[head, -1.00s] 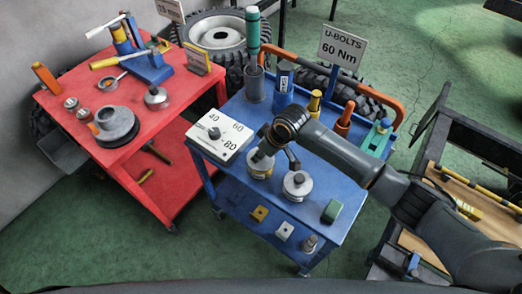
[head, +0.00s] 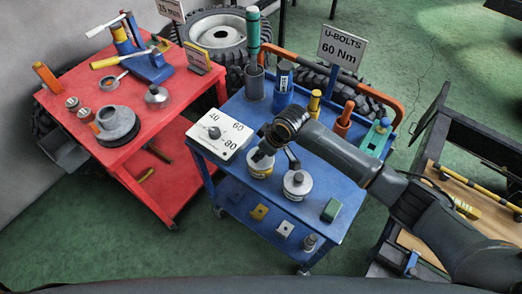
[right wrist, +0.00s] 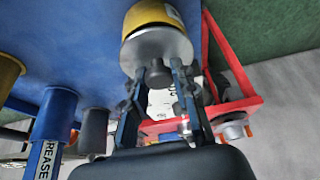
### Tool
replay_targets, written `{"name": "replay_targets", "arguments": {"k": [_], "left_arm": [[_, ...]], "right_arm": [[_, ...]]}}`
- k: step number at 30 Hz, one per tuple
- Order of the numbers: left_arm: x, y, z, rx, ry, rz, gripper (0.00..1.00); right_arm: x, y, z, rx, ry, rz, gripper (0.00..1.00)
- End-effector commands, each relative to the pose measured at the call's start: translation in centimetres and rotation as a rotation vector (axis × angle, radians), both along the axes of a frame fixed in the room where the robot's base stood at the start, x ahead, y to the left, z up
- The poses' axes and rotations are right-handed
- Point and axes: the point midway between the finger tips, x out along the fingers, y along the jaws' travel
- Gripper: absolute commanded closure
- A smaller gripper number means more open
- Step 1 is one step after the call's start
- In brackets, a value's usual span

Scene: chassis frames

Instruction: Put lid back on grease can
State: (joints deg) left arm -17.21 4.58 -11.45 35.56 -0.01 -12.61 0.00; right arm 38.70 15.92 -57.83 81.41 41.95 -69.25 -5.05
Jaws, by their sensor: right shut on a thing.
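A yellow can (head: 262,172) with a pale label stands at the front left of the blue cart's top. A round silver lid (right wrist: 157,47) with a dark knob lies on or just over its mouth; I see no clear gap. In the right wrist view, which is upside down, the can (right wrist: 153,13) shows behind the lid. My right gripper (right wrist: 158,82) is shut on the lid's knob, its fingers on either side. In the head view my wrist partly covers the lid. A blue cylinder (right wrist: 47,135) labelled GREASE stands farther back. My left gripper is not in view.
A second silver-lidded can (head: 297,185) stands close to the right. Upright tools and cylinders line the back. The red cart (head: 160,187) stands left.

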Motion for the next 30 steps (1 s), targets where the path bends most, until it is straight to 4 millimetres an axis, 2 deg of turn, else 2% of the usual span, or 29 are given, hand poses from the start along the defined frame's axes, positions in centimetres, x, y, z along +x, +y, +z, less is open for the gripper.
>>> {"name": "replay_targets", "arguments": {"k": [8,9,12,19,22,30], "left_arm": [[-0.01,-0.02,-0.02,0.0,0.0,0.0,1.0],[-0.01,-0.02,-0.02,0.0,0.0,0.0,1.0],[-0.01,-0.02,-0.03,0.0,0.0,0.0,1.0],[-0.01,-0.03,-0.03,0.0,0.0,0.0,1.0],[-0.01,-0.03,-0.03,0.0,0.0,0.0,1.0],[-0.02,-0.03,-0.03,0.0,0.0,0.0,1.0]], "right_arm": [[0.0,0.03,0.0,0.001,-0.001,0.0,1.0],[0.0,0.02,0.01,0.001,-0.001,0.0,0.65],[0.0,0.02,0.01,0.001,-0.001,0.001,0.46],[-0.01,0.0,-0.02,0.0,0.0,0.0,0.44],[-0.01,0.0,-0.02,0.0,0.0,0.0,0.24],[-0.01,0.0,-0.01,0.0,0.0,0.0,0.24]]}}
